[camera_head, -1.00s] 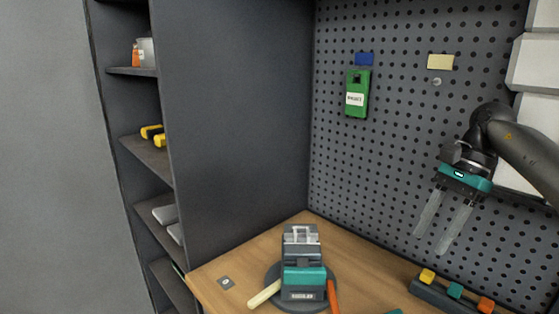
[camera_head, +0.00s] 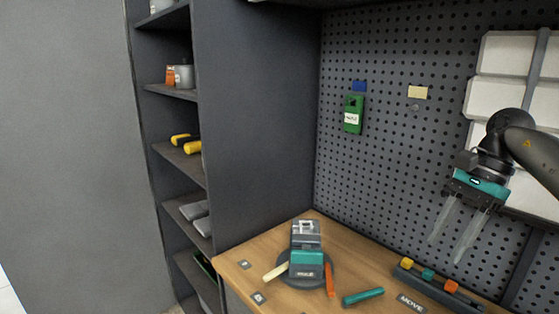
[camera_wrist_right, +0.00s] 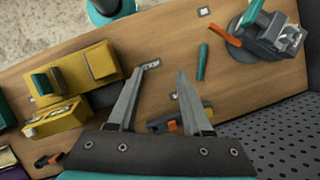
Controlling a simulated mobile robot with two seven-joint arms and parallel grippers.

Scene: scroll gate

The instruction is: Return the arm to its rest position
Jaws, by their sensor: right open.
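My right gripper (camera_head: 458,233) hangs in the air at the right of the head view, in front of the pegboard and above the bench. Its two long pale fingers are apart with nothing between them. In the wrist view the fingers (camera_wrist_right: 158,95) are also spread and empty, over the wooden bench. The right arm (camera_head: 534,152) comes in from the right edge. My left gripper is in neither view.
The wooden bench (camera_head: 270,262) carries a vise-like device (camera_head: 305,262), a teal stick (camera_head: 362,297) and a dark rack (camera_head: 440,288) with coloured blocks. A green box (camera_head: 353,115) hangs on the pegboard (camera_head: 400,160). Yellow boxes (camera_wrist_right: 75,72) stand on the bench in the wrist view.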

